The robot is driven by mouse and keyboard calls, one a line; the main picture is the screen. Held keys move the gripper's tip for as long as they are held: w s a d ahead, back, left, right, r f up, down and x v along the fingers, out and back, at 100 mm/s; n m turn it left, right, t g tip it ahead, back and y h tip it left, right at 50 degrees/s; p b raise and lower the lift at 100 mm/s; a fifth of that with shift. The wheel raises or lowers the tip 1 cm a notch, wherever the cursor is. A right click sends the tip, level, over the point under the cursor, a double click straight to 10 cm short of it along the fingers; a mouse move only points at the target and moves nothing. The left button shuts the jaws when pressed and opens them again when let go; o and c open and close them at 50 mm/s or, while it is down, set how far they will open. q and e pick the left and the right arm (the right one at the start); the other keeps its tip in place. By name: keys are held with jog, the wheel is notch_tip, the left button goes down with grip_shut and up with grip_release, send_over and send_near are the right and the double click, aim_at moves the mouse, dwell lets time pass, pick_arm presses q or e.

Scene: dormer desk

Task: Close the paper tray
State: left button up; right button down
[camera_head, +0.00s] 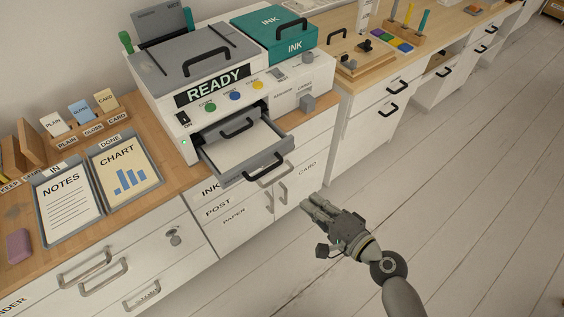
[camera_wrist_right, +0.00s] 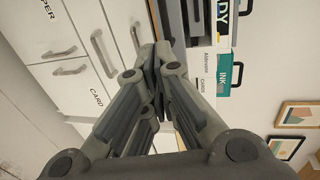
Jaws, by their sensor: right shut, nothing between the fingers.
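The paper tray (camera_head: 252,160) is a grey drawer pulled out of the front of the white printer (camera_head: 232,88). White paper (camera_head: 240,143) lies in it, and it has dark handles at its front and inside. My right gripper (camera_head: 308,204) is in front of the cabinet, below and to the right of the tray, apart from it. It is shut and empty. In the right wrist view its fingers (camera_wrist_right: 155,75) meet, with the cabinet fronts and printer beyond them. My left gripper is not in view.
A teal ink box (camera_head: 272,35) sits on the printer's right side. Cabinet handles (camera_head: 283,193) stick out below the tray. The floor (camera_head: 440,190) at right is clear.

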jog(key=p, duration=0.1)
send_near(272, 169)
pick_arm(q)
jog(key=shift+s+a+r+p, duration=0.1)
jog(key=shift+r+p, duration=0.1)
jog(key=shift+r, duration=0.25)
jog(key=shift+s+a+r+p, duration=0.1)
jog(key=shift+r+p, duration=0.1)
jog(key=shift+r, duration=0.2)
pick_arm(e)
jog(key=x, duration=0.7)
jog(key=shift+w+f, duration=0.1)
jog(key=shift+f, duration=0.05)
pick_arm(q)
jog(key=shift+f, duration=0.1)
pick_arm(e)
jog(key=shift+a, duration=0.1)
